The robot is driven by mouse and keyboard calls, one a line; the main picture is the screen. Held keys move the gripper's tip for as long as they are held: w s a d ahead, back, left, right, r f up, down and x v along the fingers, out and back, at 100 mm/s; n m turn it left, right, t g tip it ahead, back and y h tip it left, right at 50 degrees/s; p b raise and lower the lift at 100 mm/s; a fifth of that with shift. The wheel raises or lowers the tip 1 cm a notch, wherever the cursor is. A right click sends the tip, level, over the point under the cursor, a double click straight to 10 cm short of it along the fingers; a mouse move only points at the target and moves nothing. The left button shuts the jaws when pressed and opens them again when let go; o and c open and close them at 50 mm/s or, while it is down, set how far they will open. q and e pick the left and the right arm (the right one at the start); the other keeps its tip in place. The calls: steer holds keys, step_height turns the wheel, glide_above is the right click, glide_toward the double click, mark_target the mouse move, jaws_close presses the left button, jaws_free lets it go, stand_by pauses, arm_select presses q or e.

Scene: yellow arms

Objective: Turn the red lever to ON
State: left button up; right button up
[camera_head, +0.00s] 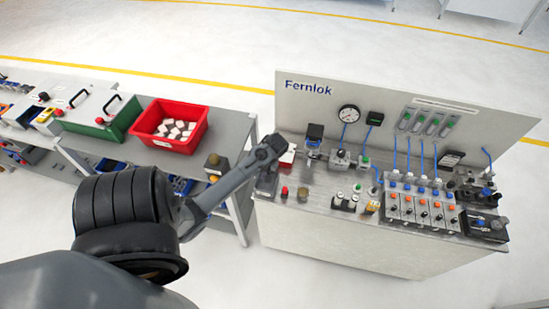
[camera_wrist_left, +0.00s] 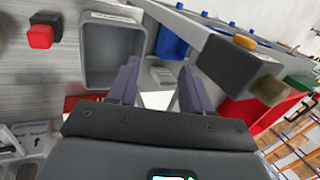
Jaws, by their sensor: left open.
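My left gripper (camera_head: 270,148) reaches over the left end of the grey bench top in the head view. In the wrist view its two fingers (camera_wrist_left: 160,82) are apart with nothing held between them. A red-and-white part (camera_head: 288,156) sits just right of the gripper in the head view, partly hidden by it. In the wrist view a red strip (camera_wrist_left: 77,103) shows beside the left finger's base, mostly covered by the gripper. I cannot tell for certain which red part is the lever, nor its position. My right gripper is not in view.
A red knob (camera_head: 284,191) stands at the bench's front left, also in the wrist view (camera_wrist_left: 41,37). A grey open box (camera_wrist_left: 111,48) lies ahead of the fingers. Valves and gauges (camera_head: 349,114) crowd the bench to the right. A red bin (camera_head: 168,143) sits on the neighbouring table.

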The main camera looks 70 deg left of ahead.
arm_select(q)
steer(key=w+a+r+n+t+h+b, duration=0.2)
steer(key=w+a+r+n+t+b, duration=0.25)
steer(key=w+a, duration=0.7)
steer(key=f, duration=0.6)
steer(key=f+b, duration=0.1)
steer(key=f, duration=0.3)
steer(key=shift+s, duration=0.4)
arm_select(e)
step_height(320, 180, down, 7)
arm_select(q)
jaws_close()
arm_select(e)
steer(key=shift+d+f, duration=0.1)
